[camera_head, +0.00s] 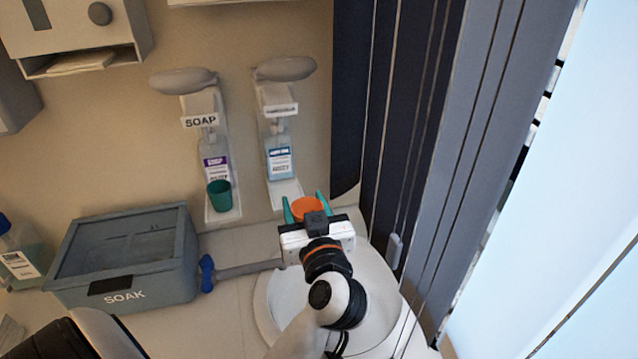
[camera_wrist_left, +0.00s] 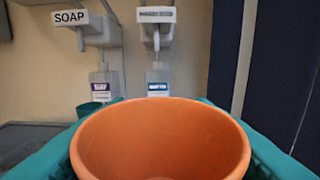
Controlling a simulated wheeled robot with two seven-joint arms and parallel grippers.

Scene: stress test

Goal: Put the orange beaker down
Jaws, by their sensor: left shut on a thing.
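The orange beaker (camera_head: 306,209) is between the teal fingers of my left gripper (camera_head: 305,203) in the head view. The gripper is shut on it, in front of the wall dispensers and by the back of the round white basin. In the left wrist view the beaker (camera_wrist_left: 160,140) fills the lower middle, its open rim facing up, with a teal finger on each side. Its base is hidden, so I cannot tell whether it touches anything below. My right gripper is not in view.
A grey bin marked SOAK (camera_head: 125,283) stands left on the counter. A blue-ended grey handle or tap (camera_head: 240,270) lies beside it. A green cup (camera_head: 219,196) is under the SOAP dispenser (camera_head: 200,122). The white basin (camera_head: 264,300) is partly behind my arm. Dark panels (camera_head: 400,130) rise at right.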

